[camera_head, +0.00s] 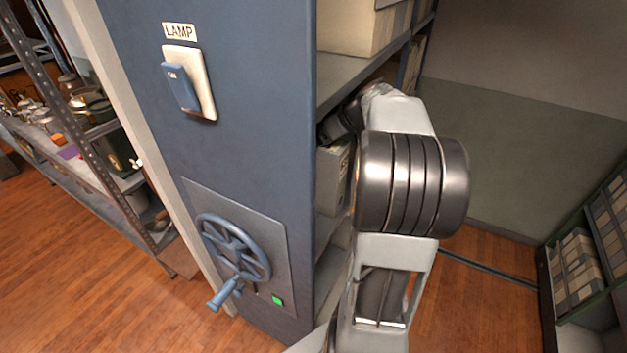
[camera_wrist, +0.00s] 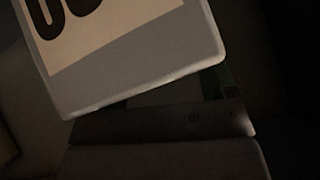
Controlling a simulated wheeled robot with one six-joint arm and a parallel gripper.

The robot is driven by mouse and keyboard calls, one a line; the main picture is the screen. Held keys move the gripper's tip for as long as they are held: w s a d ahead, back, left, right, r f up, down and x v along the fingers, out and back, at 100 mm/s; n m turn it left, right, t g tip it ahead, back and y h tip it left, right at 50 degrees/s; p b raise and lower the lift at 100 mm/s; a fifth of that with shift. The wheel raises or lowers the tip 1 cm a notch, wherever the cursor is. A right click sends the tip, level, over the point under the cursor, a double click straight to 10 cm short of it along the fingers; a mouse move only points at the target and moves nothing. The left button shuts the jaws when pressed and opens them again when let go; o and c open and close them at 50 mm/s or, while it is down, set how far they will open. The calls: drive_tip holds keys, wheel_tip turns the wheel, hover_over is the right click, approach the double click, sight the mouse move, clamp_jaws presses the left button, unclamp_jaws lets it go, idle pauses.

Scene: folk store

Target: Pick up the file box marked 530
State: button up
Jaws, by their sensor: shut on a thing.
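A pale file box (camera_wrist: 140,65) fills the upper left of the wrist view, tilted in the picture. Its cream label (camera_wrist: 105,30) carries large black rounded characters, cut off by the frame edge, so I cannot read the full number. In the head view my arm reaches into the blue shelving unit, and my gripper (camera_head: 338,124) shows only as a dark part behind the wrist; its fingertips are hidden. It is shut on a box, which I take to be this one. A greyish box (camera_head: 333,178) shows in the bay just below my gripper.
The blue cabinet end panel (camera_head: 240,120) has a LAMP switch (camera_head: 187,82) and a handwheel (camera_head: 233,248) with a green light. A shelf board (camera_head: 340,75) with a box (camera_head: 350,25) lies above my gripper. Another rack (camera_head: 580,265) stands at right. Wooden floor is clear between.

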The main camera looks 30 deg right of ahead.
drive_tip(key=c, duration=0.6)
drive_tip(key=shift+r, duration=0.1)
clamp_jaws()
drive_tip(key=shift+r, duration=0.1)
